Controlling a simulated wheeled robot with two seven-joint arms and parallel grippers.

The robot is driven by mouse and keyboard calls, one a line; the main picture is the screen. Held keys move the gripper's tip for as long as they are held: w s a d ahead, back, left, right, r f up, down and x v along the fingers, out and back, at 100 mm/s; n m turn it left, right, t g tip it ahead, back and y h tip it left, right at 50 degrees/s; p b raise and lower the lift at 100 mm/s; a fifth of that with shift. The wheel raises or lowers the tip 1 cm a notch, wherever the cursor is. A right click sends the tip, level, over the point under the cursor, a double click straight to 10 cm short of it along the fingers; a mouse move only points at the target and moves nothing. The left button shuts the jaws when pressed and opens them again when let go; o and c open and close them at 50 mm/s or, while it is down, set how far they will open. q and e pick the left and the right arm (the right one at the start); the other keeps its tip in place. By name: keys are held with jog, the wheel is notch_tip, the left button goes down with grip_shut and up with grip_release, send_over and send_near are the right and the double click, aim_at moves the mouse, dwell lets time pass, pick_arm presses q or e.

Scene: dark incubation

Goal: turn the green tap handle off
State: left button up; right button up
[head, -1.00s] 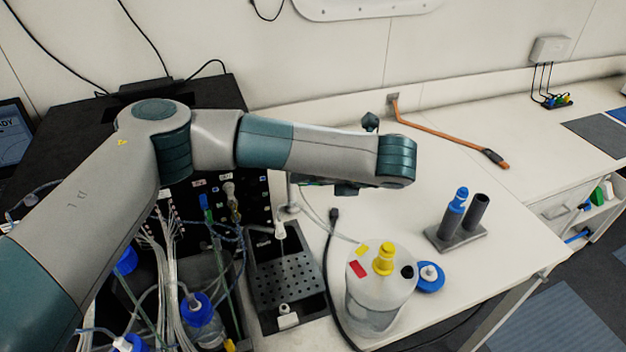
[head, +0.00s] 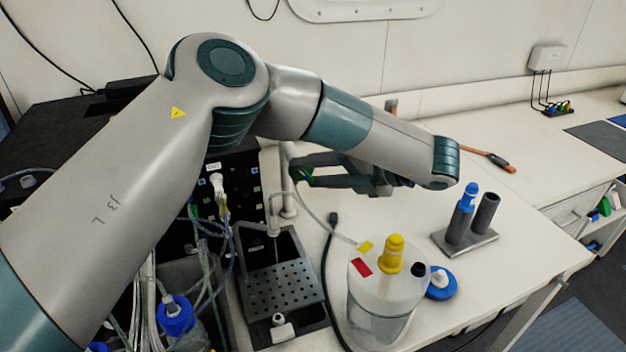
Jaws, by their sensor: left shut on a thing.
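My left gripper (head: 304,171) reaches down and to the left from the end of my left arm, with its dark fingers at the top of a pale tap (head: 287,195). It is shut on the green tap handle (head: 303,178), of which only a small green patch shows between the fingers. The rest of the handle is hidden, so its angle cannot be told. The tap's thin spout (head: 269,212) hangs over a perforated drain tray (head: 262,290). My right gripper is not in view.
A clear jar (head: 378,325) with a yellow stopper stands in front of the gripper, with a blue cap (head: 442,289) beside it. A grey holder (head: 463,244) with upright tubes stands to the right. Blue-capped bottles and loose tubing crowd the lower left.

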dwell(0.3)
pick_arm(q)
jog(key=o, duration=1)
jog(key=shift+o, duration=0.2)
jog(key=shift+d, duration=0.1)
